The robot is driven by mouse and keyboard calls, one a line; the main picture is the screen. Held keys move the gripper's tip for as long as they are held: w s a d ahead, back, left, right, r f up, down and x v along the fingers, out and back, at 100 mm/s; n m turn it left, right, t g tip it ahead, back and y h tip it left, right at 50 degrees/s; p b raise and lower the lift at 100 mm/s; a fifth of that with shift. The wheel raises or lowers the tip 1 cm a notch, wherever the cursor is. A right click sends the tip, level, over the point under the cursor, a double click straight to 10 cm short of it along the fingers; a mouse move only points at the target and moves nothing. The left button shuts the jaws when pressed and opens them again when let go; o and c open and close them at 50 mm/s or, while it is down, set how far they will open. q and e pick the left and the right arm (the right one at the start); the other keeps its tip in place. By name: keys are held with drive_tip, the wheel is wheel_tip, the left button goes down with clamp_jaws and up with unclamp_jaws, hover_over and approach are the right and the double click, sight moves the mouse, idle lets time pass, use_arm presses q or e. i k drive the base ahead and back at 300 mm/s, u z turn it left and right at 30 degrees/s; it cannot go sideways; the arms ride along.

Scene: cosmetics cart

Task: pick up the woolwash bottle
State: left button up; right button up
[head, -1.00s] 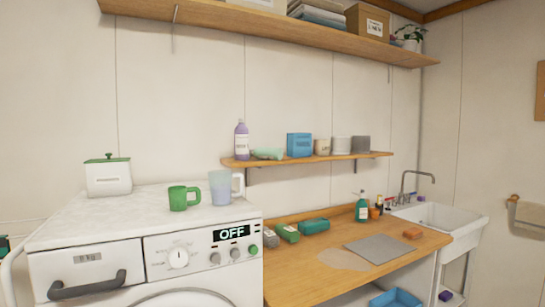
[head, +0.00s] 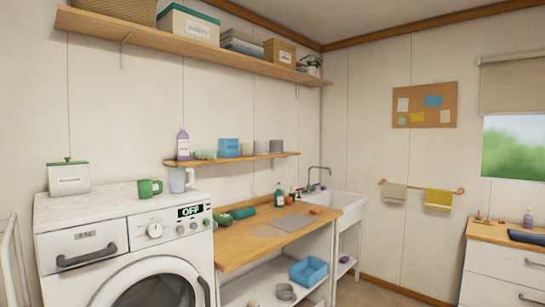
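A purple bottle with a pale label (head: 183,145) stands upright at the left end of the small wall shelf, above the washing machine's right side. Another small purple bottle (head: 528,218) stands on the drawer cabinet at the far right. A green bottle with a white label (head: 279,197) stands at the back of the wooden counter. The labels are too small to read, so I cannot tell which is the woolwash. Neither of my grippers is in view.
The small shelf (head: 215,160) also holds a blue box (head: 229,148). A sink (head: 335,203) stands right of the wooden counter (head: 230,258). Floor shows at lower right.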

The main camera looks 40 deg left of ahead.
sight(199, 154)
drive_tip(key=z, duration=0.45)
drive_tip(key=i, duration=2.25)
drive_tip(key=u, duration=1.3)
drive_tip(key=i, duration=1.05)
drive_tip(key=u, duration=1)
